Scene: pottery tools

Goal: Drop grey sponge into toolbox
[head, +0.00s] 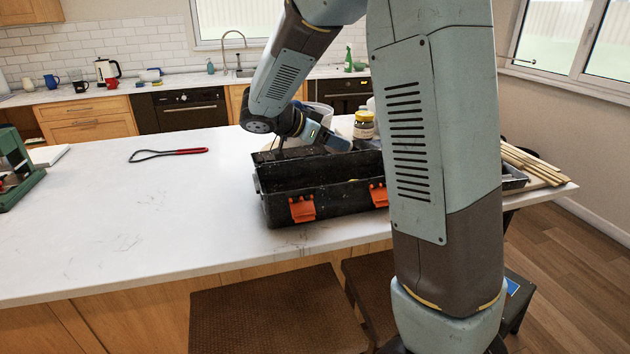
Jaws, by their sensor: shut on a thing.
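The black toolbox (325,202) with orange latches stands open on the white counter, its latch side facing me. My gripper (318,143) is low over the far side of the toolbox's opening. Its fingertips are hard to make out against the dark box. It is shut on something. I cannot clearly see the grey sponge; it is small or hidden at the fingers. My arm hides the right end of the toolbox.
A red-handled loop tool (180,152) lies on the counter to the left. A green device (18,168) stands at the far left. A jar (364,125) stands behind the toolbox, and wooden strips (535,165) lie at right. The counter's front left is clear.

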